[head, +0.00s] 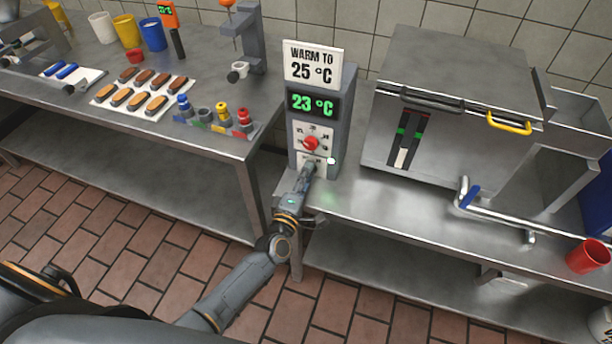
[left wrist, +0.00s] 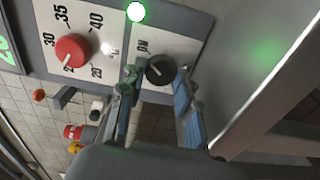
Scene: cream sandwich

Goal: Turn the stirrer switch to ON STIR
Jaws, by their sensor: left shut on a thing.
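The stirrer switch is a round black knob (left wrist: 160,70) on a white plate in the left wrist view, with "ON" printed beside it. A pale mark shows on the knob, but its exact setting is hard to read. My left gripper (left wrist: 157,86) has one finger on each side of the knob and is shut on it. In the head view the left gripper (head: 308,170) is at the lower front of the grey control box (head: 340,120) and hides the switch. My right gripper is not in view.
The display (head: 312,104) reads 23 °C under a "WARM TO 25 °C" sign (head: 313,64). A large steel machine (head: 440,110) stands to the right.

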